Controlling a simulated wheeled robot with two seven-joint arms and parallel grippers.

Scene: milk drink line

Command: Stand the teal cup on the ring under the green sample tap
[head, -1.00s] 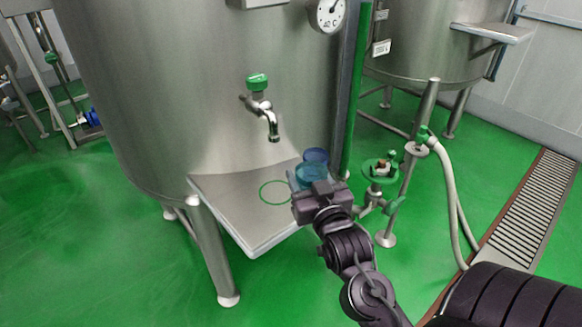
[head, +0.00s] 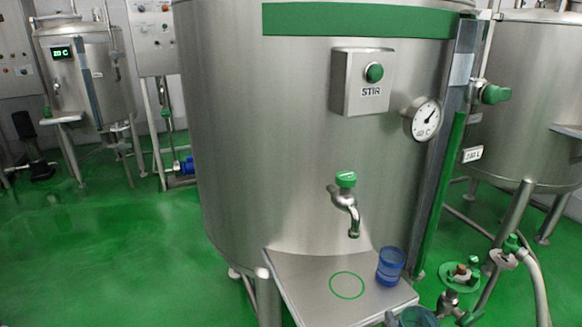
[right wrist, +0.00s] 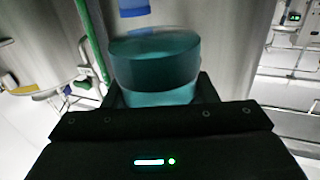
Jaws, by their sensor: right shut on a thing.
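The teal cup (right wrist: 155,68) is between the fingers of my right gripper (right wrist: 160,92) in the right wrist view, and the gripper is shut on it. In the head view only the top of the teal cup (head: 418,317) shows at the bottom edge, in front of the shelf. The green ring (head: 346,285) is marked on the steel shelf (head: 305,290), and it is empty. The green-handled sample tap (head: 346,196) points down above the shelf, over the ring. My left gripper is not in view.
A blue cup (head: 391,266) stands on the shelf to the right of the ring; it also shows in the right wrist view (right wrist: 133,7). The tank (head: 270,150) rises behind the shelf. A valve (head: 460,275) and a hose (head: 535,275) are at the right.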

